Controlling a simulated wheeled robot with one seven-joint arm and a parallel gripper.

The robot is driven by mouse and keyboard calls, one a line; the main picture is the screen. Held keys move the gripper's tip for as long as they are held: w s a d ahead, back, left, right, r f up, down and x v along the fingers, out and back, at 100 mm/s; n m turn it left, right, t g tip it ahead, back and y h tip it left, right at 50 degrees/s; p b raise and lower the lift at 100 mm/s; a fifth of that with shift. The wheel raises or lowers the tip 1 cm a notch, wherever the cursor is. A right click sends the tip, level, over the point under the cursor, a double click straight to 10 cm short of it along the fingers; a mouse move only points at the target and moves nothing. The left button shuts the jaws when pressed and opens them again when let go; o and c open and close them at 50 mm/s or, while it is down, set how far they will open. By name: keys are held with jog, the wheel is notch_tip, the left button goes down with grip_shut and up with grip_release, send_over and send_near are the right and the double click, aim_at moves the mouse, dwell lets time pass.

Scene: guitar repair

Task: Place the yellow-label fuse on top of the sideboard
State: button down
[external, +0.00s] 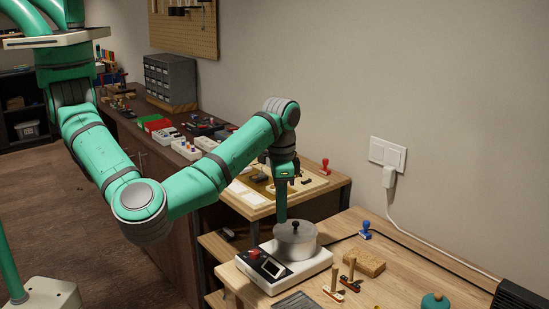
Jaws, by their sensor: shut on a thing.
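My gripper (281,215) points down beside the metal pot, on its left side, above the white appliance. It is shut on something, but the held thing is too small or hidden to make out. I cannot pick out a yellow-label fuse anywhere in this view. A long dark wooden cabinet with doors (150,151), which looks like the sideboard, runs along the wall behind my arm. Its top carries many small items, and my arm hides part of it.
A metal pot with a black knob (296,240) stands on a white appliance (290,268) on the light wooden bench (395,268). A grey drawer unit (170,79) stands on the dark cabinet.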

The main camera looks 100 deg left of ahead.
jog(key=shift+s+d+m, duration=0.25)
jog(key=shift+d+m, duration=0.3)
jog(key=shift+m, duration=0.1)
jog(key=shift+s+d+m, duration=0.2)
jog(key=shift+d+m, duration=0.3)
jog(key=shift+m, duration=0.15)
jog(key=shift+d, duration=0.1)
jog(key=shift+r, duration=0.1)
jog(key=a+n, duration=0.2)
jog(key=w+a+n, duration=0.1)
jog(key=a+n, duration=0.2)
jog(key=a+f+n, duration=0.1)
jog(key=a+n, duration=0.1)
jog(key=shift+w+a+n, duration=0.2)
jog(key=shift+w+n, duration=0.1)
jog(key=shift+w, duration=0.05)
jog(key=a+f+n, duration=0.1)
jog(key=a+n, duration=0.8)
jog(key=shift+w+a+f+n, duration=0.2)
jog(key=shift+w+f+n, duration=0.1)
jog(key=shift+n, duration=0.1)
